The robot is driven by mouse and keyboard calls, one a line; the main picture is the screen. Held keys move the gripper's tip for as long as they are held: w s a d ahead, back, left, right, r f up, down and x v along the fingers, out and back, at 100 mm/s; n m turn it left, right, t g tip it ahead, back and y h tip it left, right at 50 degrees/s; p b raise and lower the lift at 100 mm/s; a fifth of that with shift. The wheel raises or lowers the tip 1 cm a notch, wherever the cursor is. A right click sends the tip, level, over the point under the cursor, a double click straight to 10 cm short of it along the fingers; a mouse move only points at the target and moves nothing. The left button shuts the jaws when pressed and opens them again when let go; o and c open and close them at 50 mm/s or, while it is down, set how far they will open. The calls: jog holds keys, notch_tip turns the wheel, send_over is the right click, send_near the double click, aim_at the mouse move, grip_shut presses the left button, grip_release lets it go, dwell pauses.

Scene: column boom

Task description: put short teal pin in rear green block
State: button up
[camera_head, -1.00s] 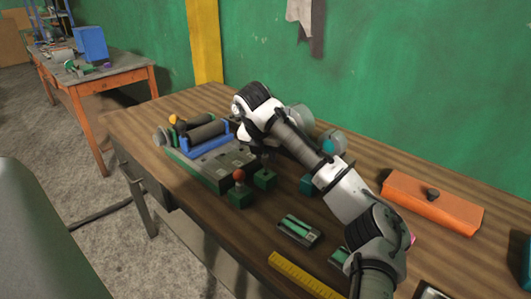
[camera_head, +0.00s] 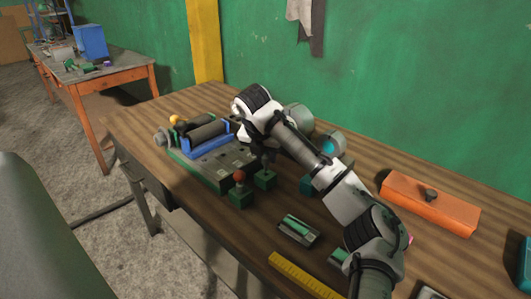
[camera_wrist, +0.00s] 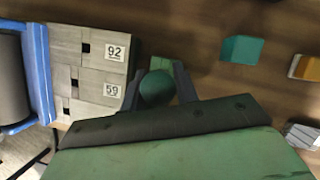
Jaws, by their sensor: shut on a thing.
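My gripper (camera_wrist: 157,78) is shut on the short teal pin (camera_wrist: 157,88), whose rounded end shows between the fingers in the wrist view. The rear green block (camera_head: 265,180) stands on the table just below my gripper in the head view. Part of a green block (camera_wrist: 160,63) shows just past the pin in the wrist view. The pin's lower end is hidden, so I cannot tell whether it touches or enters the block. The front green block (camera_head: 240,199) holds a pin with an orange-red ball top (camera_head: 239,176).
A grey fixture (camera_wrist: 104,70) with square holes and labels 92 and 59 lies left of my gripper. A teal block (camera_wrist: 242,49) stands to the right. An orange box (camera_head: 430,205) and a yellow ruler (camera_head: 300,276) lie farther along the table.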

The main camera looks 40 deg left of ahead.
aim_at(264, 158)
jog(key=shift+f, duration=0.1)
dwell(0.6)
jog(key=shift+f, duration=0.7)
jog(key=shift+f, duration=0.25)
jog(key=shift+f, duration=0.5)
dwell(0.4)
jog(key=o, duration=1)
jog(key=shift+o, duration=0.2)
jog(key=b+v, duration=0.1)
jog(key=v, duration=1.2)
jog(key=shift+s+r, duration=0.25)
jog(key=shift+r, duration=0.1)
